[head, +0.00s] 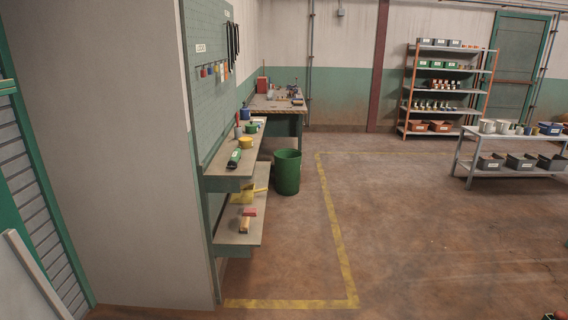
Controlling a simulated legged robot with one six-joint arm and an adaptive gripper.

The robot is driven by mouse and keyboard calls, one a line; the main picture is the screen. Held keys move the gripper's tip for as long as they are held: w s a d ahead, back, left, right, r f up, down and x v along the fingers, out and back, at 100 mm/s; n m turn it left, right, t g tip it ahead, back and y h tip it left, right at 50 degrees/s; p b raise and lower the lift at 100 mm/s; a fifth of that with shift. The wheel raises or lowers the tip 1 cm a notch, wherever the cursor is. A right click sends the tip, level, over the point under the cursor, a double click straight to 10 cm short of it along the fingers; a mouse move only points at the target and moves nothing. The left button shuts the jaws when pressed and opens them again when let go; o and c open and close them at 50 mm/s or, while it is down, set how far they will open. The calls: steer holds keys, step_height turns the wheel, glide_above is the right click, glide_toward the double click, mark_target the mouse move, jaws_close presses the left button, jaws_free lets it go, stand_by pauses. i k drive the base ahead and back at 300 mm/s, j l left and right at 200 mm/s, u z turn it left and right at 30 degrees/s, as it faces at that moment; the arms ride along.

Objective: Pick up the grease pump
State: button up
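I cannot tell for sure which object is the grease pump; everything is small at this distance. On the upper wall shelf (222,172) are a green object with a dark base (234,158), a yellow tin (246,142), a green tin (251,128) and a slim upright grey item with a reddish top (238,122). On the lower shelf (238,240) are a yellow item with a long handle or spout (245,194) and a red and tan brush-like item (248,220).
A green bin (287,172) stands beside the shelves, before a cluttered workbench (277,105). A yellow floor line (334,230) bounds this area. A wall end (110,150) is at left. A rack (442,92) and a low table (508,172) stand right. The middle floor is clear.

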mark_target(233, 162)
steer(key=i+u, duration=0.2)
steer(key=i, duration=0.5)
steer(key=i+l+u, duration=0.25)
steer(key=i, duration=0.45)
steer(key=i+l+u, duration=0.1)
steer(key=i+u, duration=0.25)
steer(key=i, duration=2.05)
